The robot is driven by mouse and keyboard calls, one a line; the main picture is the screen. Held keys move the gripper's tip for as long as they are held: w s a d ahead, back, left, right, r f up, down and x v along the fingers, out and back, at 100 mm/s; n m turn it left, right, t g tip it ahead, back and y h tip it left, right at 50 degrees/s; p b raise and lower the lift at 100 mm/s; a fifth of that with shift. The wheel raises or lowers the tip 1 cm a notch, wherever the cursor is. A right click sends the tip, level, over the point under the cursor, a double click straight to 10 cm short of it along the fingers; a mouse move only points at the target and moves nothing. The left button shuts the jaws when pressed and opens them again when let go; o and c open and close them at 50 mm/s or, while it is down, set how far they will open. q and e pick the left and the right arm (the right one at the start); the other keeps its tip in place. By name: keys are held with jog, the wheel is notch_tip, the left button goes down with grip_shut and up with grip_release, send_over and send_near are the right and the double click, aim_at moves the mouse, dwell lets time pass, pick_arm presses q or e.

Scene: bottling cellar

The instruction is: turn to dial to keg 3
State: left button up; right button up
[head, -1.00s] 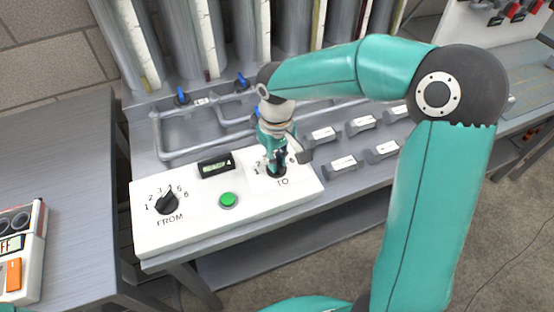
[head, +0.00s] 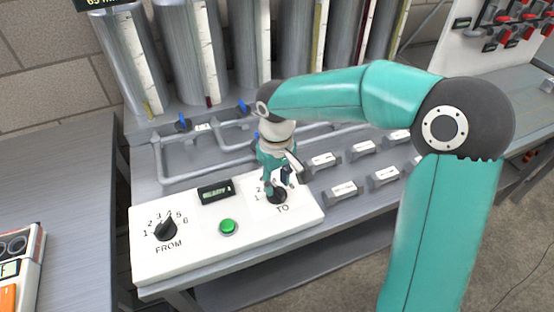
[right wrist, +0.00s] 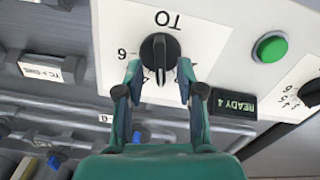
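The black TO dial (head: 276,195) sits at the right end of the white control panel (head: 190,265). In the right wrist view the dial (right wrist: 160,48) appears upside down, its ridge roughly upright in the picture and a 6 to its left; most other numerals are hidden. My right gripper (right wrist: 159,70) is open, one finger on each side of the dial's lower part, with gaps visible. In the head view the right gripper (head: 277,182) covers part of the dial. The small display (right wrist: 220,103) appears to read READY 4. My left gripper is not in view.
The black FROM dial (head: 166,230) and a green button (head: 228,227) are on the same panel. Pipes with blue valves (head: 183,123) run behind it. Several labelled grey blocks (head: 341,191) stand to the right. A grey table (head: 70,200) is at the left.

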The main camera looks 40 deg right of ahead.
aim_at(277, 188)
notch_tip(277, 188, up, 10)
dwell(0.3)
jog(key=shift+s+f, duration=0.1)
dwell(0.4)
